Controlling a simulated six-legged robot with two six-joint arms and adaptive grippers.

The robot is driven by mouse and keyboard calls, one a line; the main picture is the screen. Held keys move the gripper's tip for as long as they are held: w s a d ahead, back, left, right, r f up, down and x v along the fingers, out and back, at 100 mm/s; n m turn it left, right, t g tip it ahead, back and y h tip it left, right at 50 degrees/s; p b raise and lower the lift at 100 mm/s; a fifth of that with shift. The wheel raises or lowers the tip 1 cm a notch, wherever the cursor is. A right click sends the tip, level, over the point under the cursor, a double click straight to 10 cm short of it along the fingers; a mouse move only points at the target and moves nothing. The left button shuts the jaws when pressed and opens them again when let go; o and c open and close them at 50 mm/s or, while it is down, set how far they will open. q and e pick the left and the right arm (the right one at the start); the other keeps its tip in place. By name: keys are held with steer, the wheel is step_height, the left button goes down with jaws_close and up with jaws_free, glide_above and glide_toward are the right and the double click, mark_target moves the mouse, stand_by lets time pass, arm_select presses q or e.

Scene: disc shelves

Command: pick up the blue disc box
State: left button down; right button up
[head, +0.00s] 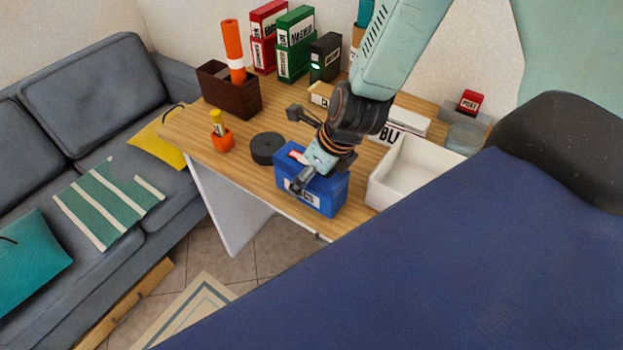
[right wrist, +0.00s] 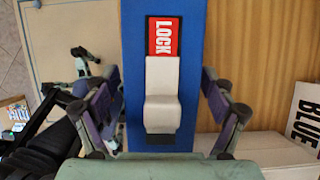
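The blue disc box (head: 312,191) stands upright on the wooden desk near its front edge. In the right wrist view the box (right wrist: 134,75) fills the middle, with a red LOCK label and a pale grey catch or handle on top. My right gripper (head: 298,149) is over the box, open, with one finger on the near side and one beyond the far side. In the right wrist view my right gripper (right wrist: 161,105) has a finger beside each long side of the box, close to it. Contact cannot be made out. My left gripper does not show in the head view.
A black round disc (head: 267,148) and an orange pot (head: 222,141) stand left of the box. A white open tray (head: 412,172) is close on its right. Behind are a brown holder (head: 228,92), a green box (head: 295,45) and a black box (head: 325,58).

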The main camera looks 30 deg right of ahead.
steer(key=shift+w+f, duration=0.15)
steer(key=shift+w, duration=0.1)
steer(key=c, duration=0.4)
steer(key=shift+s, duration=0.2)
steer(key=c, duration=0.6)
steer(key=shift+w, duration=0.2)
steer(key=c, duration=0.3)
steer(key=shift+s+r+p, duration=0.1)
steer(key=shift+r+p, duration=0.2)
steer(key=shift+r, duration=0.3)
step_height(320, 180, up, 9)
steer(key=p, duration=0.6)
